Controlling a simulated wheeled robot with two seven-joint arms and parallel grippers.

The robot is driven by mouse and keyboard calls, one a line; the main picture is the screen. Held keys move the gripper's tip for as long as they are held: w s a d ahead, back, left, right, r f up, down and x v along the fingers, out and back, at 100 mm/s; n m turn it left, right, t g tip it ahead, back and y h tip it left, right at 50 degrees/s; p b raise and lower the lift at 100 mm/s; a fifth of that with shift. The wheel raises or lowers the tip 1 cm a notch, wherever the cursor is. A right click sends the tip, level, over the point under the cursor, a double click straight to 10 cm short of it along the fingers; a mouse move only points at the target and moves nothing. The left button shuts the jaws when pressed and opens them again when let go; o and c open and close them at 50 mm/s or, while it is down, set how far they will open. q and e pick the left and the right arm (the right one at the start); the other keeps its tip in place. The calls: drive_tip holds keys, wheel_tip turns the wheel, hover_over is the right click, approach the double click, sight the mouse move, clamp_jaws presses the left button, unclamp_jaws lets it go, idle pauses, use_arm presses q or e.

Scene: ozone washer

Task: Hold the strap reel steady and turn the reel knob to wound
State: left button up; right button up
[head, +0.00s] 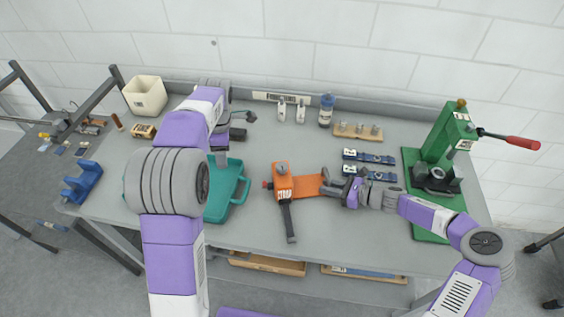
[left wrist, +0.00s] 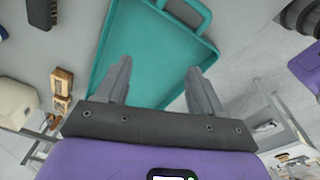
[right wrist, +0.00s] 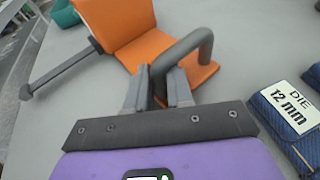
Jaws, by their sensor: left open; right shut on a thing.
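The strap reel (head: 283,184) is an orange block on an orange base plate, on the middle of the grey bench. A dark strap or lever sticks out toward the front edge. A small reddish knob (head: 267,184) shows on its left side. In the right wrist view the orange body (right wrist: 112,22) stands at the top, with a bent grey handle (right wrist: 190,44) on its base plate. My right gripper (head: 338,188) is shut on that handle, right of the reel body. My left gripper (left wrist: 158,85) is open and empty above a teal tray, left of the reel.
The teal tray (head: 231,192) lies left of the reel. Blue die packs (head: 370,157) lie behind my right gripper. A green press (head: 440,150) with a red-handled lever stands at the right. Bottles and a wooden peg block (head: 358,132) line the back. The bench front is clear.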

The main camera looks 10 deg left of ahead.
sight(282, 165)
use_arm(q)
drive_tip(key=w+d+r+n, duration=0.1)
drive_tip(key=d+r+n, duration=0.15)
drive_tip(key=d, duration=0.35)
drive_tip(key=w+d+r+n+h, duration=0.1)
drive_tip(key=d+r+n, duration=0.15)
drive_tip(key=d, duration=0.25)
drive_tip(key=w+d+r+n, duration=0.1)
drive_tip(key=d+n, duration=0.3)
drive_tip(key=d, duration=0.2)
wheel_tip(282, 165, down, 11)
drive_tip(key=shift+f, duration=0.2)
drive_tip(key=shift+c, duration=0.2)
drive_tip(key=c, duration=1)
drive_tip(key=shift+c, duration=0.2)
drive_tip(key=shift+m, duration=0.4)
